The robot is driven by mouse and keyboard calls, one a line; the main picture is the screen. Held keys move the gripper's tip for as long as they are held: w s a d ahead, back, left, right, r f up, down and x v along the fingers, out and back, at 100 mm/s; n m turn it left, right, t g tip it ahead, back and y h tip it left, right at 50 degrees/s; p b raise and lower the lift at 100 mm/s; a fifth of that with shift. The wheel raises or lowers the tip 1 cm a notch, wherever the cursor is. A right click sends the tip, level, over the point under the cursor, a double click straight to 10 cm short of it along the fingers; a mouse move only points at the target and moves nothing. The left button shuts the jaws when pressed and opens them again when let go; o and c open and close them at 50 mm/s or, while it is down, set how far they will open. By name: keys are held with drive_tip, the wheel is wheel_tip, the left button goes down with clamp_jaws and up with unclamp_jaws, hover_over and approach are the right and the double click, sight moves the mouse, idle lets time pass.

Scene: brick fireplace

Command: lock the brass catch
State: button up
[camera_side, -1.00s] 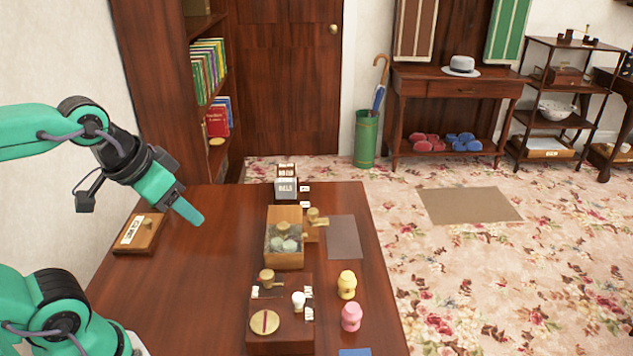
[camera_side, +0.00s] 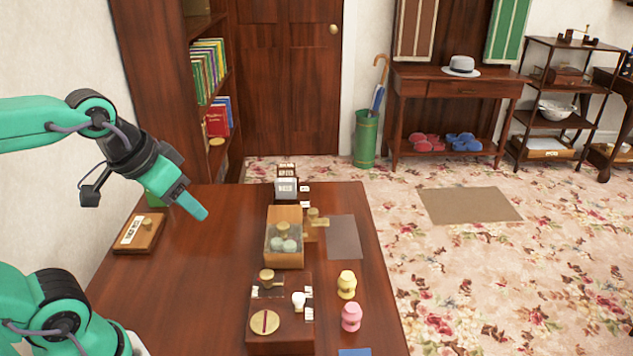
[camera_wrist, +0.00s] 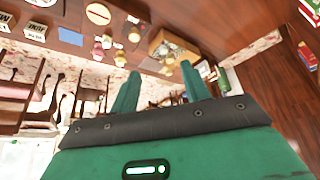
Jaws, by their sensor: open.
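My gripper (camera_side: 192,205) is above the left part of the table, empty, with its fingers apart in the wrist view (camera_wrist: 160,90). It is left of the wooden box and clear of every fitting. A dark wooden block (camera_side: 280,340) at the front carries a round brass disc (camera_side: 264,322) with a red bar, a brass knob (camera_side: 267,277) and a white knob (camera_side: 299,300). Behind it is a lighter wooden box (camera_side: 285,262) with a see-through front and a brass fitting (camera_side: 315,216) on its right. I cannot tell which brass part is the catch.
A wooden plaque (camera_side: 139,233) with a label and brass knob lies at the left. A yellow piece (camera_side: 347,284) and a pink piece (camera_side: 351,316) stand right of the block. The table's middle left is bare.

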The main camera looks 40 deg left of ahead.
drive_tip(key=w+r+n+g, duration=0.1)
drive_tip(key=w+r+n, duration=0.15)
drive_tip(key=w, duration=0.55)
drive_tip(key=n+g, duration=0.4)
drive_tip(key=n, duration=0.5)
hover_over(313, 210)
wheel_tip(313, 210, down, 12)
drive_tip(key=shift+s+f, duration=0.1)
drive_tip(key=shift+f, duration=0.15)
drive_tip(key=shift+f, duration=3.85)
drive_tip(key=c, duration=1)
